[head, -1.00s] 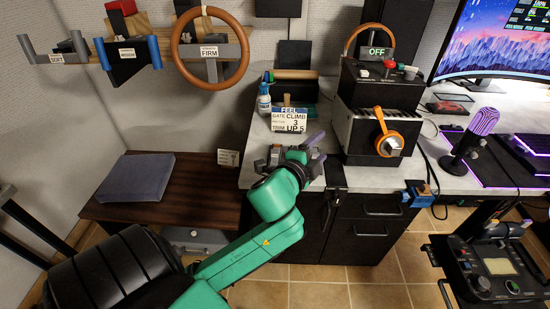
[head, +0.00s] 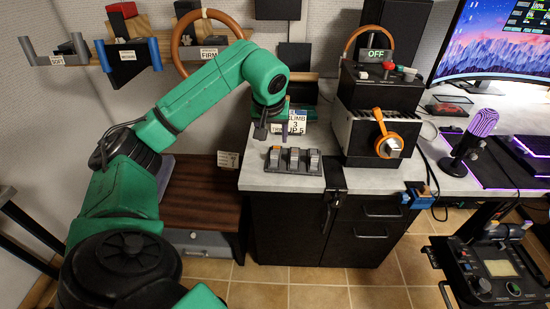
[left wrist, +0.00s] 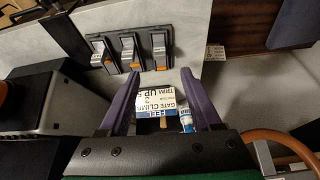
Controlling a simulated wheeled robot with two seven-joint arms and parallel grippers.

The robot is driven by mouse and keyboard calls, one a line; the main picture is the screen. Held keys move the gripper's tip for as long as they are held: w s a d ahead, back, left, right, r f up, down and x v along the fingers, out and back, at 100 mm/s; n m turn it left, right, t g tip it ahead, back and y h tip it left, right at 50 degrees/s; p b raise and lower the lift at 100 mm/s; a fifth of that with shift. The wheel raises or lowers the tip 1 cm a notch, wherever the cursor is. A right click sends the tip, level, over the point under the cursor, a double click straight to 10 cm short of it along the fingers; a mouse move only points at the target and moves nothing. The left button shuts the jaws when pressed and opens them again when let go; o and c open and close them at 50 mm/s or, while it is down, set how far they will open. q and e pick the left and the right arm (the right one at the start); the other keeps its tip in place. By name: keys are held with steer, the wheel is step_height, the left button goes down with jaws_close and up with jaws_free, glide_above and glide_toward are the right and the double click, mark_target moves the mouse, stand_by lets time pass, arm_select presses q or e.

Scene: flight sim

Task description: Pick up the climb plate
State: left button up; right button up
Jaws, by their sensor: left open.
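A sign card (head: 297,122) reading FEEL, CLIMB 3 and UP 5 stands at the back of the desk, partly hidden by my left gripper (head: 264,122). In the left wrist view the card (left wrist: 157,103) appears upside down between the two purple fingers of the left gripper (left wrist: 159,78). These fingers are apart, and nothing is held between them. No separate plate marked only "climb" can be made out. My right gripper is not in view.
A three-lever unit (head: 294,160) sits at the desk's front edge. A box with an orange handle (head: 386,135) stands right of it. A blue-white bottle (left wrist: 186,120) is beside the card. Wall racks hold labelled items and a wheel (head: 190,62).

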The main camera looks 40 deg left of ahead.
mark_target(274, 153)
arm_select(q)
steer(key=x, duration=1.1)
steer(key=shift+w+a+f, duration=0.1)
steer(key=shift+f, duration=0.05)
jaws_close()
